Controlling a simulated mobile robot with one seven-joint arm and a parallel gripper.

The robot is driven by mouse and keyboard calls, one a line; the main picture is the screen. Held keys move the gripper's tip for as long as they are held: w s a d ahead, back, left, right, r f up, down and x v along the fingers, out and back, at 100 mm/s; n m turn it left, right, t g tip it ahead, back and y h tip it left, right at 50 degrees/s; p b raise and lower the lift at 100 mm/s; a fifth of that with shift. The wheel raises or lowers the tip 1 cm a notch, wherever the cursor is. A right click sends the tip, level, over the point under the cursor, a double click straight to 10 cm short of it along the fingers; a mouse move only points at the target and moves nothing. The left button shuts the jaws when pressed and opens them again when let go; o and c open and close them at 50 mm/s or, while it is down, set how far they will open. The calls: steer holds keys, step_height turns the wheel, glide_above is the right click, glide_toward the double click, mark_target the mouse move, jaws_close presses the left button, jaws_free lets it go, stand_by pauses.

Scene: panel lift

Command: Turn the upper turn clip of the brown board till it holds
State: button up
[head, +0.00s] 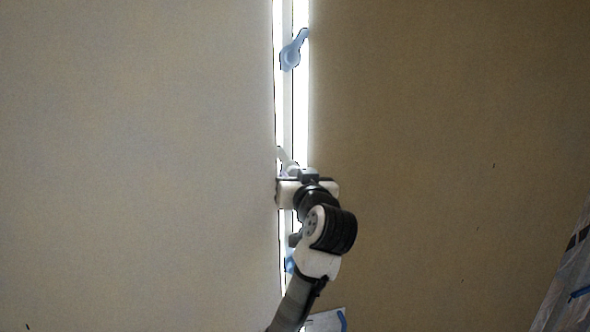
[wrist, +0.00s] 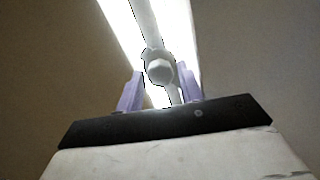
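The darker brown board (head: 450,130) fills the right of the head view. A blue-grey turn clip (head: 291,54) sits high on the bright strip at its left edge, its arm slanting up and right. A paler clip (head: 284,156) shows lower down, just above my gripper (head: 290,176). In the wrist view, my gripper (wrist: 159,88) has its two purple fingers apart. A grey clip with a round hub (wrist: 159,70) stands ahead, its narrow tail reaching down between the fingers. I cannot tell whether the fingers touch it.
A lighter board (head: 140,150) fills the left of the head view. A bright upright gap (head: 301,110) runs between the boards. Another blue clip (head: 290,262) is partly hidden behind my arm. Sheeting with blue tape (head: 570,275) is at the lower right.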

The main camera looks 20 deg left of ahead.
steer(key=shift+w+a, duration=0.25)
steer(key=shift+w, duration=0.05)
steer(key=shift+c, duration=0.5)
steer(key=c, duration=0.6)
